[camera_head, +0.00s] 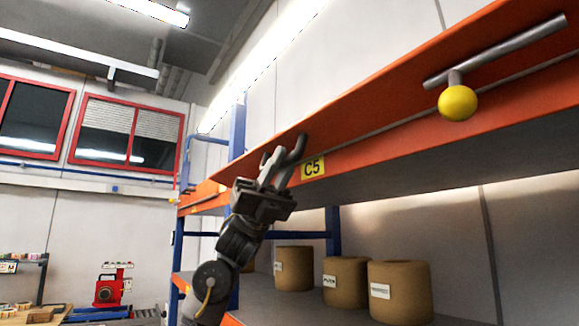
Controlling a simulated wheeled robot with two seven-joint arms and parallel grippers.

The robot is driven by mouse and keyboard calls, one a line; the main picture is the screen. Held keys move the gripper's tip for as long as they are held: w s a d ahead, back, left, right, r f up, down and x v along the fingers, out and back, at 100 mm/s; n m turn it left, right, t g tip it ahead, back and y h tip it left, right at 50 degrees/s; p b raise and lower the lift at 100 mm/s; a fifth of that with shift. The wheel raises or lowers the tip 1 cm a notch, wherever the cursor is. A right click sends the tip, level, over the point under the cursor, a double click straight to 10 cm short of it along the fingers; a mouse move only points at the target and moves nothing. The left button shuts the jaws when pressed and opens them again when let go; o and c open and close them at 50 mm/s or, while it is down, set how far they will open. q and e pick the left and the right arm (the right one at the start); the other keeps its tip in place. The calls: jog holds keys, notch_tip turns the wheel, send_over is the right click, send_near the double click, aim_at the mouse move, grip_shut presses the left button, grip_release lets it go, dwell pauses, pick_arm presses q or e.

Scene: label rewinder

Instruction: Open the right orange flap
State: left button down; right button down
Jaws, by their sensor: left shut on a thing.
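The long orange flap (400,85) runs along the shelf's front from the middle to the upper right, its broad face tilted. A grey metal bar (500,50) with a yellow ball (457,103) sits at its right part. My left gripper (283,162) reaches up from below at the flap's left part, beside the yellow C5 label (313,168). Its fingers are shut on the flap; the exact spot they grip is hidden. My right gripper is out of view.
Several brown rolls (345,280) stand on the lower shelf, right of my left arm. A blue rack post (236,130) rises behind the arm. A red machine (108,290) stands at the far left. The space left of the rack is open.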

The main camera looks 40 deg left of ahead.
pick_arm(q)
jog(key=c, duration=1.4)
grip_release()
jog(key=shift+f, duration=0.1)
jog(key=shift+w+a+f, duration=0.1)
jog(key=shift+a+f, duration=0.1)
jog(key=shift+f, duration=0.05)
jog(key=b+v, duration=0.3)
jog(key=v, duration=0.7)
jog(key=shift+b, duration=0.35)
